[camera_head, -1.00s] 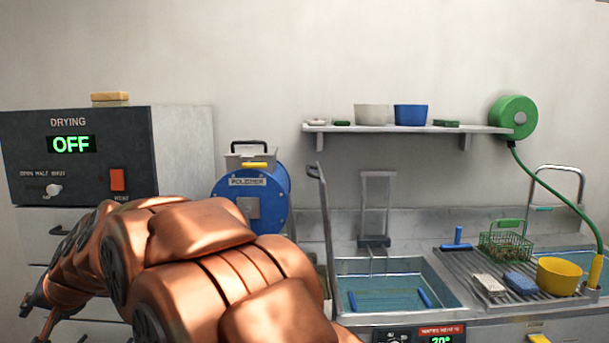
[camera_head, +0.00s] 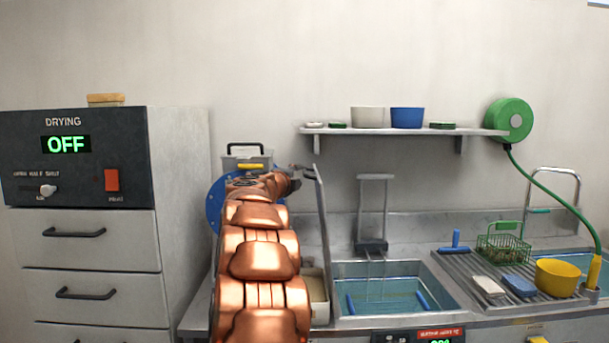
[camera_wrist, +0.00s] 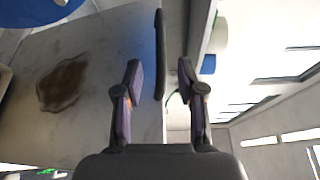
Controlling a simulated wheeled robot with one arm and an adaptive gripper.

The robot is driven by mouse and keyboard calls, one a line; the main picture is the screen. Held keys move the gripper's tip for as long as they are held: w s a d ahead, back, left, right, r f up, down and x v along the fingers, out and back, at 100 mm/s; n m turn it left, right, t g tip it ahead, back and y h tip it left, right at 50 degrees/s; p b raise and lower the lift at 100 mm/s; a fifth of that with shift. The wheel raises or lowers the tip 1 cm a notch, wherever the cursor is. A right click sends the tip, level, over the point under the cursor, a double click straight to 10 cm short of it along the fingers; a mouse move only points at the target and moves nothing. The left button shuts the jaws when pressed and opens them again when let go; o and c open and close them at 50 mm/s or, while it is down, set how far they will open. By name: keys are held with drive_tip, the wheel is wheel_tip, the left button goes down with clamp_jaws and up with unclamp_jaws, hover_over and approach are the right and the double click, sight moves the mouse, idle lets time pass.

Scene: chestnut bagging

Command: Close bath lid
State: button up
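The water bath (camera_head: 448,296) is a steel basin of blue-tinted water with blue bars inside. Its lid (camera_head: 323,220) stands upright, seen nearly edge-on, at the bath's left side. My gripper (camera_head: 303,169) is at the lid's upper end, on its left. In the wrist view my gripper (camera_wrist: 159,75) has its two dark fingers apart. A dark bar, seemingly the lid's handle (camera_wrist: 159,40), lies between them with gaps on both sides. I cannot tell whether any finger touches the lid.
The blue polisher (camera_head: 214,203) stands behind my arm. A wall shelf (camera_head: 400,131) with bowls hangs above the bath. The drainboard (camera_head: 455,268), holding a green basket (camera_head: 502,247) and yellow bowl (camera_head: 558,277), lies right of the bath. The drying cabinet (camera_head: 180,200) is at left.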

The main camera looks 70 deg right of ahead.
sight(305, 170)
drive_tip(key=shift+w+d+p, duration=0.1)
drive_tip(key=shift+d+p, duration=1.5)
drive_tip(key=shift+d, duration=2.2)
drive_tip(key=shift+c, duration=0.2)
clamp_jaws()
